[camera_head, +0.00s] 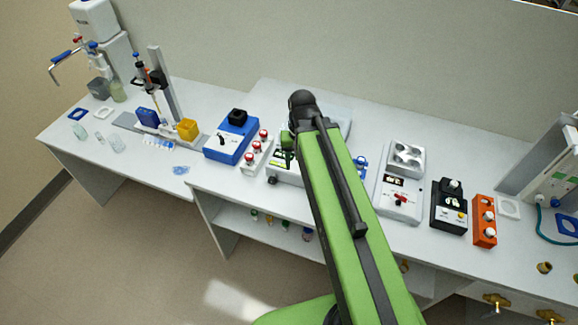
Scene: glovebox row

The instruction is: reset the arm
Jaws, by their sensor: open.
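My green arm rises from the bottom of the head view to a dark elbow joint near the middle. Beyond the elbow it folds down over the bench. The small green and dark end of my arm, my gripper (286,157), shows just left of the upper arm, in front of a white instrument (285,174). Its jaws are open, and I see nothing held in them. Much of the wrist and part of the instrument are hidden behind my arm.
The white bench (265,93) carries a blue device (228,142), a rack of red-capped vials (256,153), a white balance-like unit (400,196), a black box (449,208) and an orange block (484,222). A pipette stand (163,85) stands at left. The floor in front is clear.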

